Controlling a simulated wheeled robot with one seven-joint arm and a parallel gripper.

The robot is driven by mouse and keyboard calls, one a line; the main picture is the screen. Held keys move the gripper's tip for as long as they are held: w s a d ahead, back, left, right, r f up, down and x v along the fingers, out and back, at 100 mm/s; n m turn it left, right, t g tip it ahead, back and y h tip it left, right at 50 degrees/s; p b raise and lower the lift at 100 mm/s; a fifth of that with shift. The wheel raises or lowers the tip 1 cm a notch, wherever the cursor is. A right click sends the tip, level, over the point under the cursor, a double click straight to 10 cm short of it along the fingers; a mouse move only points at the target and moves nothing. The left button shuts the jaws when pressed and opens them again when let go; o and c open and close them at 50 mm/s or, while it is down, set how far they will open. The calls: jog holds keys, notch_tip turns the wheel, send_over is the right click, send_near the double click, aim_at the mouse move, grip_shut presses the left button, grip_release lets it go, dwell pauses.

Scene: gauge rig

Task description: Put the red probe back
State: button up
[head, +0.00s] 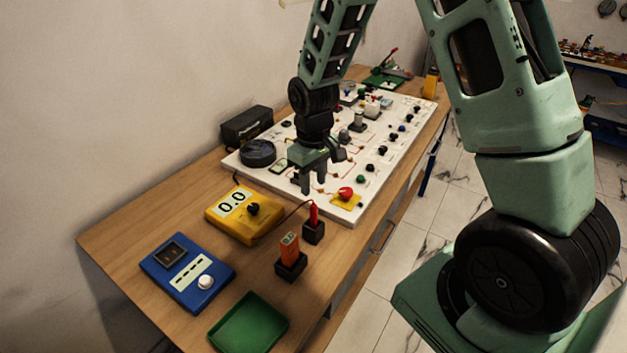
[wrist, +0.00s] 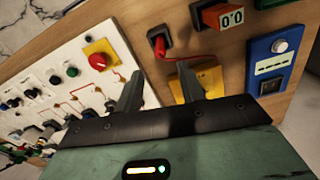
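The red probe (head: 314,214) stands upright in a small black holder (head: 313,233) on the wooden table. A thin lead runs from it towards the yellow meter (head: 232,221), which reads 0.0. In the wrist view the red probe (wrist: 159,46) also sits in its black holder, beyond my fingertips. My gripper (head: 308,187) is open and empty, above the near end of the white panel, apart from the probe. In the wrist view my gripper (wrist: 160,86) shows two separated fingers with nothing between them.
A red knob on a yellow plate (head: 345,202) is close to my gripper. An orange device (head: 289,248) stands in another black holder. A blue box (head: 187,272) and green tray (head: 249,324) lie nearer. The white panel (head: 370,197) carries several knobs.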

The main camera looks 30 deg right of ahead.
jog(key=shift+a+r, duration=0.15)
jog(key=shift+r, duration=0.15)
jog(key=s+a+r+n, duration=0.1)
jog(key=s+a+r, duration=0.35)
jog(key=a, duration=0.25)
jog(key=s+a+r+n, duration=0.2)
jog(key=s+a+r, duration=0.25)
jog(key=a, duration=0.25)
jog(key=s+a+r+n, duration=0.1)
jog(key=s+a, duration=0.1)
jog(key=s, duration=0.5)
jog(key=s+a+r+n, duration=0.1)
jog(key=s+a+r, duration=0.1)
jog(key=s, duration=0.6)
jog(key=shift+a+y, duration=0.3)
jog(key=shift+a, duration=0.05)
notch_tip(320, 180, down, 5)
jog(key=b, duration=0.5)
jog(key=shift+w+f, duration=0.1)
jog(key=shift+f, duration=0.05)
